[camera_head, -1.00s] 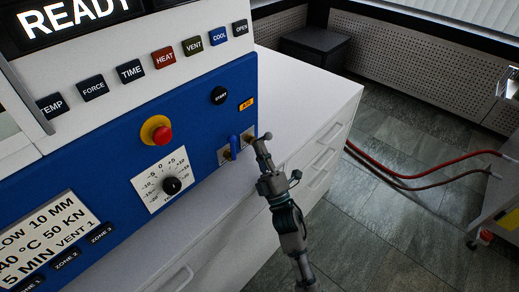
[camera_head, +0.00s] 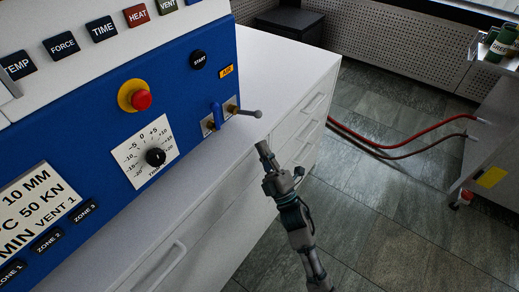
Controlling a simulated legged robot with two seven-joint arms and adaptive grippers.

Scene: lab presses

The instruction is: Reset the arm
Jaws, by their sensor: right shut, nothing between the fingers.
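My right gripper (camera_head: 264,150) is shut and empty. It is in front of the white cabinet, below and to the right of a grey lever (camera_head: 248,113) with a round end. A small gap shows between the fingertips and the lever. The lever sticks out to the right from a brass fitting on the blue press panel (camera_head: 180,75), below the yellow AIR label (camera_head: 226,71). A blue-handled valve (camera_head: 217,113) stands upright just left of it. My left gripper is not in view.
The panel also carries a red stop button (camera_head: 141,100), a dial (camera_head: 156,157) and a START button (camera_head: 199,60). The white cabinet (camera_head: 285,75) has drawer handles facing the gripper. Red and dark hoses (camera_head: 400,146) run to a cart at right. Open floor lies between.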

